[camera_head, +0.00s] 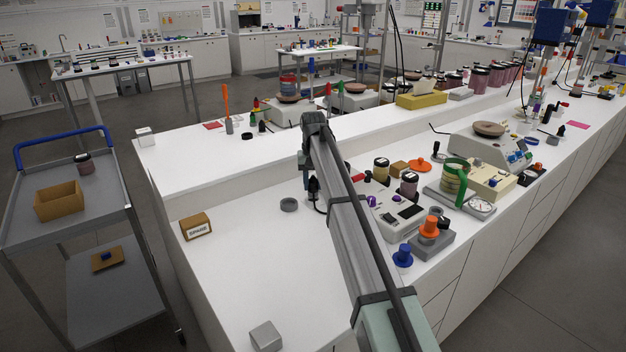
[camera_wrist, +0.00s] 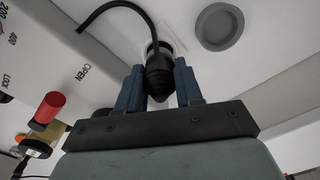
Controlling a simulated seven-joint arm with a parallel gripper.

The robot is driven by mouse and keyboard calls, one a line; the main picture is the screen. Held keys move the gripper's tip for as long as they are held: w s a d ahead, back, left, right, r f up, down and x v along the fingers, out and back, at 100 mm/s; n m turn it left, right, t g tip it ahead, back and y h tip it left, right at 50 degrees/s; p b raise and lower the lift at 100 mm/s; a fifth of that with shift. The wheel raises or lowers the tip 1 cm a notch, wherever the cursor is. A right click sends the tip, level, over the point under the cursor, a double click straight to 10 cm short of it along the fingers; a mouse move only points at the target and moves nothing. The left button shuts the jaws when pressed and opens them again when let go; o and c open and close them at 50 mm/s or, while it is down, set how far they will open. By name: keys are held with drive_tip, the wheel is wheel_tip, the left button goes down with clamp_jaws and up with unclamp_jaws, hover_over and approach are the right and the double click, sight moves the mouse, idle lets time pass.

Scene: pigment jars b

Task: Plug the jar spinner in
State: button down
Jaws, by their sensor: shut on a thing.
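My gripper (camera_wrist: 158,88) is shut on a black plug (camera_wrist: 158,78), with one blue finger on each side of it. The far end of the plug meets a round dark ring on a pale square patch (camera_wrist: 181,42); whether it is seated inside or only in front cannot be told. A black cable (camera_wrist: 105,8) arcs from the plug to the left. In the head view, the plug (camera_head: 314,188) shows beside my arm, low over the white bench. A white device (camera_head: 400,213) with a dark panel, probably the jar spinner, stands to the right; its printed top (camera_wrist: 40,40) shows in the wrist view.
A grey round piece (camera_head: 289,204) lies left of the plug and also shows in the wrist view (camera_wrist: 220,26). Jars and knobs crowd the bench to the right. The front left bench top is mostly clear.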

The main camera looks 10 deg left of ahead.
drive_tip(key=shift+f, duration=1.15)
drive_tip(key=shift+s+f, duration=0.1)
drive_tip(key=shift+f, duration=0.2)
drive_tip(key=c, duration=1)
unclamp_jaws()
drive_tip(key=shift+c, duration=0.2)
drive_tip(key=o, duration=0.4)
drive_tip(key=shift+r, duration=0.15)
